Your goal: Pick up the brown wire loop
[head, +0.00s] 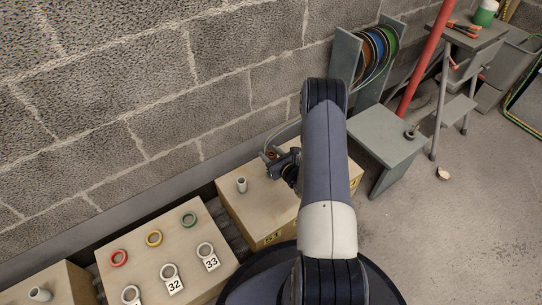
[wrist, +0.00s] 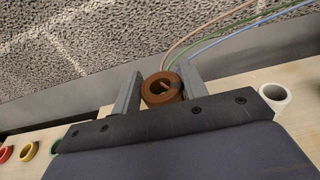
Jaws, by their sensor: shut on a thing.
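The brown wire loop (wrist: 163,100), a small thick ring, sits between the two grey fingers of my gripper (wrist: 160,86) in the wrist view. The fingers are shut on it from left and right. In the head view my gripper (head: 273,158) is over the wooden box by the wall, and a bit of brown (head: 271,154) shows at its tips. My arm hides part of that box. Whether the loop still touches the box is unclear.
A white pipe stub (head: 242,185) stands on the same box (head: 262,235). Thin brown, blue and green wires (wrist: 225,30) run behind the loop. Left, a box holds red (head: 118,258), yellow (head: 154,238) and green (head: 189,219) rings.

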